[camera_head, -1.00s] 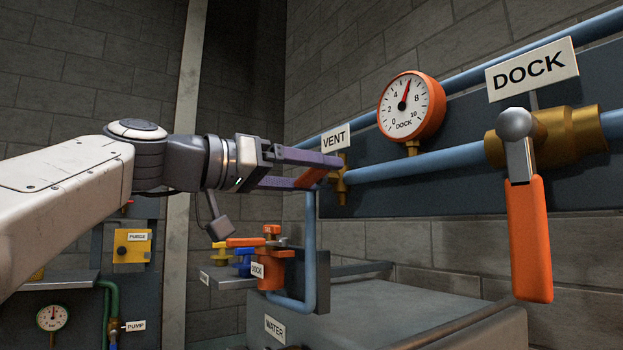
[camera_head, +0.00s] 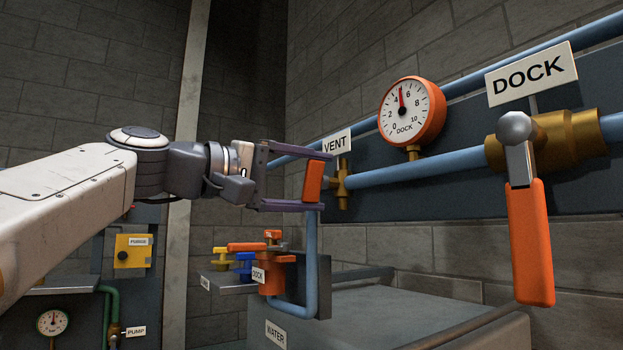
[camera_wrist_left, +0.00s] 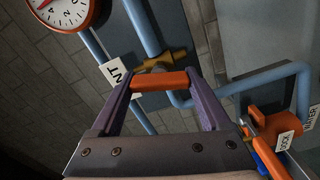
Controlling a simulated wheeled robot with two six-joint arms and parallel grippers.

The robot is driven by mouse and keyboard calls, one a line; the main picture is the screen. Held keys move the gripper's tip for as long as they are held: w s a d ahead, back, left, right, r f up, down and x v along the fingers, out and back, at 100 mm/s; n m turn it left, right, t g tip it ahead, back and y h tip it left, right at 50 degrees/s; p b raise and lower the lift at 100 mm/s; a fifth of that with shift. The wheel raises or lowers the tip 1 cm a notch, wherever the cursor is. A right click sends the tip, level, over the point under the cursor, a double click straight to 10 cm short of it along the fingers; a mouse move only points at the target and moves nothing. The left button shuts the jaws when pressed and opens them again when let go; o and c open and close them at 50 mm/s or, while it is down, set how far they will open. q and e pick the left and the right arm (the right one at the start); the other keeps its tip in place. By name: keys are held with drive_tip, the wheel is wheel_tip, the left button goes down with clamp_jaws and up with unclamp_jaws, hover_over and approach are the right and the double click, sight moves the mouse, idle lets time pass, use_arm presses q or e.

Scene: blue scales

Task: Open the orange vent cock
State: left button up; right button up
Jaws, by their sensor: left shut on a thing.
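The orange vent cock handle (camera_head: 313,181) stands upright in the head view, beside the brass vent fitting (camera_head: 343,183) under the VENT sign (camera_head: 336,142). My left gripper (camera_head: 322,182) is shut on this handle, one purple finger at its upper end and one at its lower end. In the left wrist view the handle (camera_wrist_left: 160,82) spans between the two fingers, in front of the brass fitting (camera_wrist_left: 164,61). My right gripper does not show.
A round DOCK gauge (camera_head: 412,110) sits on the blue pipe (camera_head: 400,165). A large orange DOCK lever (camera_head: 530,243) hangs down at the right. Below my gripper are a shelf with blue and yellow parts and an orange DOCK fitting (camera_head: 271,283).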

use_arm(q)
drive_tip(key=shift+n, duration=1.7)
drive_tip(key=o, duration=1.2)
drive_tip(key=shift+b+v, duration=1.65)
drive_tip(key=shift+v, duration=3.6)
drive_tip(key=shift+f, duration=0.1)
